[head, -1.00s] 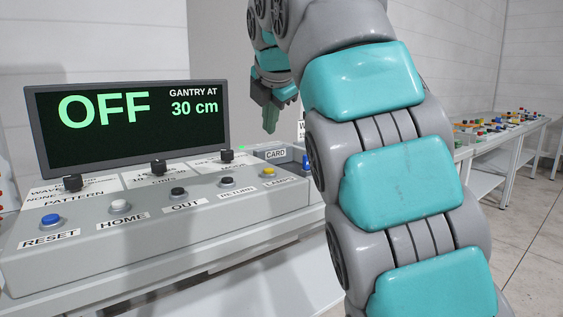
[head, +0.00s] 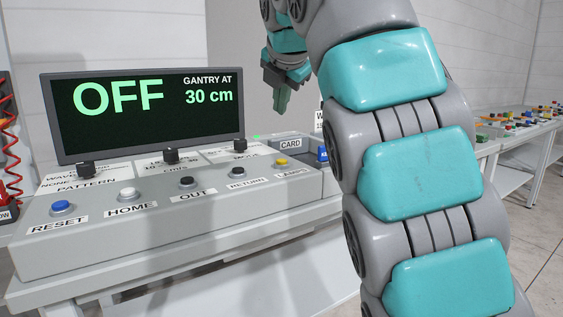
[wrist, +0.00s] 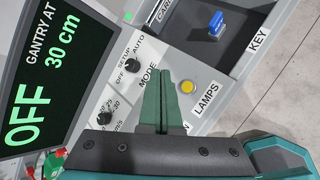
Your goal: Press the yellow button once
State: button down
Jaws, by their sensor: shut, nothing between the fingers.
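The yellow button (head: 281,161) sits at the right end of the button row on the grey control panel (head: 160,220), by the LAMPS label. In the wrist view the yellow button (wrist: 188,87) is just right of the fingertips, beside the LAMPS label. My gripper (head: 281,108) is shut and empty, pointing down above the panel's right part. In the wrist view my gripper (wrist: 165,74) has its green fingers together, their tips between the MODE label and the button. A gap shows between fingers and button in the head view.
The blue (head: 62,207), white (head: 127,193) and black (head: 186,181) buttons share the row. Knobs (head: 171,155) stand behind it, below the display (head: 150,110) reading OFF, gantry at 30 cm. A card slot and blue key (wrist: 217,24) lie right of the panel.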

jog(key=b, duration=0.5)
send_over(281, 162)
notch_tip(281, 162, down, 7)
jog(key=shift+f, duration=0.2)
jog(key=shift+f+b, duration=0.35)
jog(key=shift+b, duration=0.05)
jog(key=shift+f, duration=0.1)
dwell(1.2)
jog(key=shift+f+b, duration=0.3)
jog(key=shift+b, duration=0.3)
jog(key=shift+f+b, duration=0.45)
dwell(0.6)
jog(key=shift+r, duration=0.1)
jog(key=shift+r+p, duration=0.6)
jog(key=shift+r, duration=0.2)
